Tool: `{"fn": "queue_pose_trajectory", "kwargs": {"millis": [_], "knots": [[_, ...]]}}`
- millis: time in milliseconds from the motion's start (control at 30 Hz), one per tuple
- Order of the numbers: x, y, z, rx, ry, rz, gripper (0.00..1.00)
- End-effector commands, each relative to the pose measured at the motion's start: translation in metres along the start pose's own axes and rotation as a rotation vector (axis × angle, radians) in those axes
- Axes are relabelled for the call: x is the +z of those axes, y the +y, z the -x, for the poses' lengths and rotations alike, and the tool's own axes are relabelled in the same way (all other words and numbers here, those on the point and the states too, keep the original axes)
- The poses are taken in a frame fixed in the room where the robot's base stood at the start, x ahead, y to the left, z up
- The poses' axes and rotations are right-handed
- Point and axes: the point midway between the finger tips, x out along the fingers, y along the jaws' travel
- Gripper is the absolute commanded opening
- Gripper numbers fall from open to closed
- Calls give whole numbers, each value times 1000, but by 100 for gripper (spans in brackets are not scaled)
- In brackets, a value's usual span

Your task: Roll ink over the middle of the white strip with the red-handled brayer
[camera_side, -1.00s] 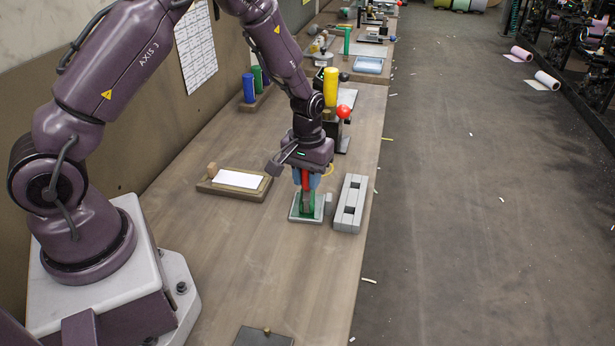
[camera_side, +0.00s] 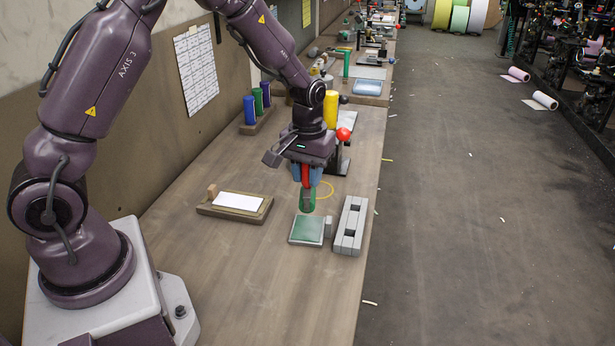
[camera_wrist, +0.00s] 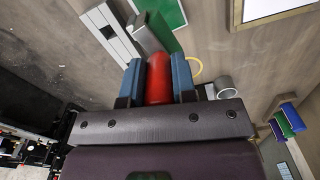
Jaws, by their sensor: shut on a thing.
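My gripper (camera_side: 306,174), with blue fingers, is shut on the red handle of the brayer (camera_side: 306,183). The brayer hangs upright with its green-inked roller (camera_side: 307,203) at the bottom, apparently raised above the far edge of the green ink slab (camera_side: 307,230). The wrist view shows the red handle (camera_wrist: 158,82) between the fingers, the roller partly hidden beyond it, and the green slab (camera_wrist: 168,10). The white strip (camera_side: 240,201) lies on a wooden board (camera_side: 212,210) to the left, with no ink visible on it.
A grey slotted block (camera_side: 349,226) stands just right of the slab. Coloured rolls (camera_side: 250,110) stand at the back left. Bench between slab and board is clear.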

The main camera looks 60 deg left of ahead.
Motion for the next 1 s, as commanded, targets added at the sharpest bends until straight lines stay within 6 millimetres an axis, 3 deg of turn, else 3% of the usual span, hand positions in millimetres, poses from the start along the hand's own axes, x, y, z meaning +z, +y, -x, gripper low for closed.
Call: {"fn": "queue_pose_trajectory", "kwargs": {"millis": [467, 567, 733, 900, 1000], "knots": [[-4, -7, 1, 2, 3, 19, 7], [-13, -27, 6, 9, 14, 74, 7], [-25, -93, 24, 21, 33, 199, 7], [-20, -155, 39, 17, 38, 212, 7], [-12, -179, 44, 11, 31, 174, 7]]}}
